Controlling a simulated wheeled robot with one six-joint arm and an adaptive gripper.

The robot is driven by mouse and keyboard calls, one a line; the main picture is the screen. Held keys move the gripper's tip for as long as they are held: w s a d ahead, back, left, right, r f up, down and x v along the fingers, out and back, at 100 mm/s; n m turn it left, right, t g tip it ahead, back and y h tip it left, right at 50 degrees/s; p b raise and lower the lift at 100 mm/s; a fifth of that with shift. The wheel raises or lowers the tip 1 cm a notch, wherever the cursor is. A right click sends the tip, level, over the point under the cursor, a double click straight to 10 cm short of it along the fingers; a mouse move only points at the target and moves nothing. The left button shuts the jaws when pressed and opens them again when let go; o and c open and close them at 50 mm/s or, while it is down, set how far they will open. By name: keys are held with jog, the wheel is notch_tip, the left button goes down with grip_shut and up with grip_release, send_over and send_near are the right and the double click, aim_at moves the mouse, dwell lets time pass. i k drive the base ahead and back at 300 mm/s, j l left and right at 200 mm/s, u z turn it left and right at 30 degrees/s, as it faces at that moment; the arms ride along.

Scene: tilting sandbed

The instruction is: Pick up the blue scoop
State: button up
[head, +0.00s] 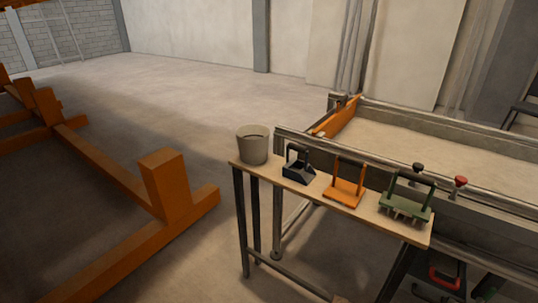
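The blue scoop (299,174) is a small dark navy tool with a dark upright handle. It sits upright on a narrow wooden bench (274,177), between a grey bucket and an orange tool. Nothing touches it from above. My gripper is not in view.
On the bench stand the grey bucket (252,147), the orange tool (344,190) and a green pronged tool (406,202). The sandbed (415,147) lies right behind the bench. An orange beam frame (165,195) stands at left. The floor between frame and bench is clear.

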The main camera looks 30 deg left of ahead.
aim_at(299, 161)
jog(key=i+j+u, duration=0.15)
jog(key=u, duration=0.35)
jog(key=i+j+u, duration=0.25)
jog(key=u, duration=0.2)
jog(key=i+j+u, duration=0.1)
jog(key=u, duration=0.4)
jog(key=i, duration=0.1)
